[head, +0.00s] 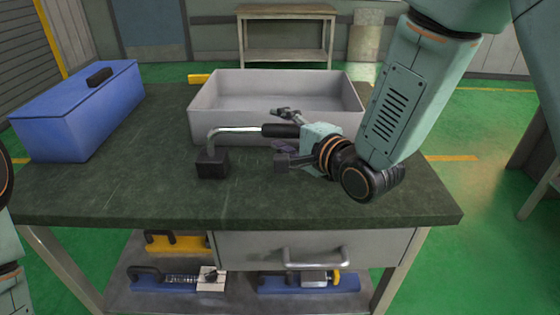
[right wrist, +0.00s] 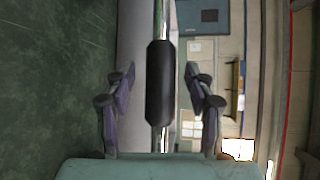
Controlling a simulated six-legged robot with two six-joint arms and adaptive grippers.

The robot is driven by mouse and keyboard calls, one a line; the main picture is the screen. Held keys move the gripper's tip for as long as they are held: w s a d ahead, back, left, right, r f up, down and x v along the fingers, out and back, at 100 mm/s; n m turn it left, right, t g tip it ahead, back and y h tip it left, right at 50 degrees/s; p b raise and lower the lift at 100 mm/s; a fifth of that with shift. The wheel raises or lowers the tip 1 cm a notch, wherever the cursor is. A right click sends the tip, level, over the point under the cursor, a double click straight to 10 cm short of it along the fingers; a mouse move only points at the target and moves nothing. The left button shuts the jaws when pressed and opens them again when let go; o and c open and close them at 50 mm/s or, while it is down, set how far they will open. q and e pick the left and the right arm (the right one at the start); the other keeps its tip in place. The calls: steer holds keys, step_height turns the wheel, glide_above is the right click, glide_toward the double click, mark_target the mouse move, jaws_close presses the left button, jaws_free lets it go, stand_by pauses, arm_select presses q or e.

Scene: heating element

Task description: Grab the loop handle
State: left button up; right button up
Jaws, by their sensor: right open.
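The loop handle (head: 237,129) is a bent silver rod with a black grip (head: 280,130). It rises from a black block (head: 212,164) on the dark green tabletop, in front of the grey bin. My right gripper (head: 285,138) comes in from the right, open, with its fingers on either side of the grip's right end. In the right wrist view the black grip (right wrist: 160,85) lies between the two spread fingers (right wrist: 160,70), with a visible gap on both sides. The handle's far right end is hidden by my gripper. My left gripper is out of view.
A grey open bin (head: 197,119) stands right behind the handle. A blue box (head: 75,110) with a black handle sits at the table's left. Below the front edge are a grey drawer (head: 250,250) and a shelf with several tools. The front left tabletop is clear.

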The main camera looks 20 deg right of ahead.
jaws_close()
stand_by(0.5)
steer(key=shift+r, duration=0.2)
stand_by(0.3)
